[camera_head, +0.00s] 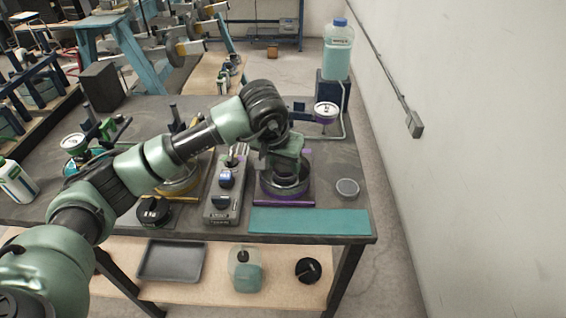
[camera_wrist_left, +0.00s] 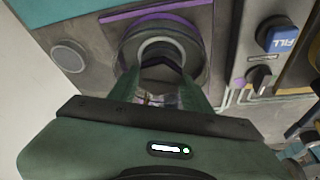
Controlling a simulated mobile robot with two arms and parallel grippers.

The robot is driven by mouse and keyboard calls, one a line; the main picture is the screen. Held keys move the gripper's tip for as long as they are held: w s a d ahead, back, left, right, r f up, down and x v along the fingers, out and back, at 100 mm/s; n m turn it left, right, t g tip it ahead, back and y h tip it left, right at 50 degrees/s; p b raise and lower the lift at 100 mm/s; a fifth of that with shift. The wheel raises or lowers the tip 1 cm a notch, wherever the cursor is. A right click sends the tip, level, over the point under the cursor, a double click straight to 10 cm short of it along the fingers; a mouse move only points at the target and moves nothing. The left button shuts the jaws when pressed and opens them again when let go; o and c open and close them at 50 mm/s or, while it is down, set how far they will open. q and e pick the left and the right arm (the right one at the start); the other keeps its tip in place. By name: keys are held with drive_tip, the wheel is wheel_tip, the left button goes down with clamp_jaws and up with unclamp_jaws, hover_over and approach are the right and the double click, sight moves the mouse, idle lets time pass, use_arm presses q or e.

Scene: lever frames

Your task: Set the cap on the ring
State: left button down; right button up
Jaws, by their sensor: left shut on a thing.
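My left gripper (camera_head: 284,168) is above the round grey ring (camera_head: 271,190) of the purple-marked station near the right front of the table. In the left wrist view the gripper (camera_wrist_left: 162,92) points at the ring (camera_wrist_left: 197,70), with its green fingers close together. It is shut on a dark piece (camera_wrist_left: 160,72) over the middle of the ring, which I take for the cap. The fingers hide most of it, and I cannot tell whether it touches the ring. My right gripper is not in view.
A grey control box (camera_head: 226,190) with knobs stands left of the ring. A black knobbed lid (camera_head: 154,209) is further left; another (camera_head: 308,270) lies on the lower shelf. A small grey disc (camera_head: 347,187) is to the right. A teal mat (camera_head: 308,221) lies in front.

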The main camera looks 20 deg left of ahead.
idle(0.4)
use_arm(q)
drive_tip(key=shift+f+b, duration=0.1)
drive_tip(key=shift+b, duration=0.2)
idle(0.3)
drive_tip(key=c, duration=0.6)
unclamp_jaws()
drive_tip(key=b+v, duration=0.1)
drive_tip(key=v, duration=0.7)
drive_tip(key=shift+f, duration=0.2)
